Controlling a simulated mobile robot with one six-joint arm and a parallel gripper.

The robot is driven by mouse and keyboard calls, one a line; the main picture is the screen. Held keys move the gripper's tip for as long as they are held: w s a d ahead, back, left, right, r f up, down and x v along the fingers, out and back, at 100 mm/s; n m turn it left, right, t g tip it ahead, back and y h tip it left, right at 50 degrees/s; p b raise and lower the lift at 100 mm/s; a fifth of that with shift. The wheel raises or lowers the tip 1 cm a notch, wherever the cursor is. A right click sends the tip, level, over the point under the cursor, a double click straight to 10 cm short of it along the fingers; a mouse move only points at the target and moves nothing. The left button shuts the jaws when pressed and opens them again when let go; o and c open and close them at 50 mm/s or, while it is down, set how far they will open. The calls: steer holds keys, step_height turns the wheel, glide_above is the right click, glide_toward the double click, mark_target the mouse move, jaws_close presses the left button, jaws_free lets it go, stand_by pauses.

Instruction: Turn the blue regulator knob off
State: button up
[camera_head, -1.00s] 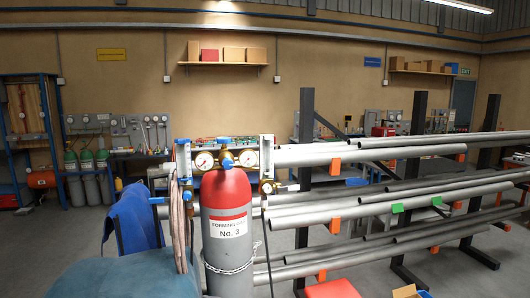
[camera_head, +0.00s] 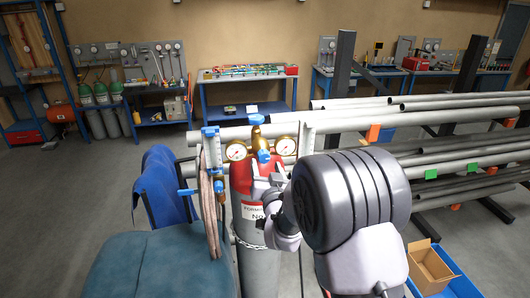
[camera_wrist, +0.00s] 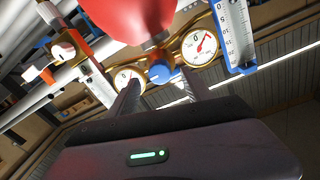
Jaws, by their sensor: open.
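The blue regulator knob (camera_head: 263,156) sits on the front of the brass regulator between two round gauges, above the red-topped gas cylinder (camera_head: 240,178). In the wrist view, the knob (camera_wrist: 160,74) shows between the two finger tips. My gripper (camera_head: 268,178) is just in front of and slightly below the knob in the head view. In the wrist view, my gripper (camera_wrist: 159,82) is open, with one finger on each side of the knob's outline. I cannot tell whether either finger touches it. The left gauge (camera_head: 236,151) and right gauge (camera_head: 285,146) are visible.
A blue cap (camera_head: 256,120) tops the regulator. A flowmeter tube (camera_head: 212,148) and a coiled hose (camera_head: 209,205) stand at left. Metal pipes (camera_head: 440,115) on a rack lie to the right.

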mark_target(264, 159)
steer(key=w, duration=0.3)
steer(key=w+p, duration=0.1)
steer(key=shift+w+a, duration=0.2)
steer(key=shift+a, duration=0.15)
steer(key=shift+s, duration=0.2)
steer(key=shift+c, duration=0.5)
jaws_close()
steer(key=shift+w+b, duration=0.1)
steer(key=shift+b, duration=0.2)
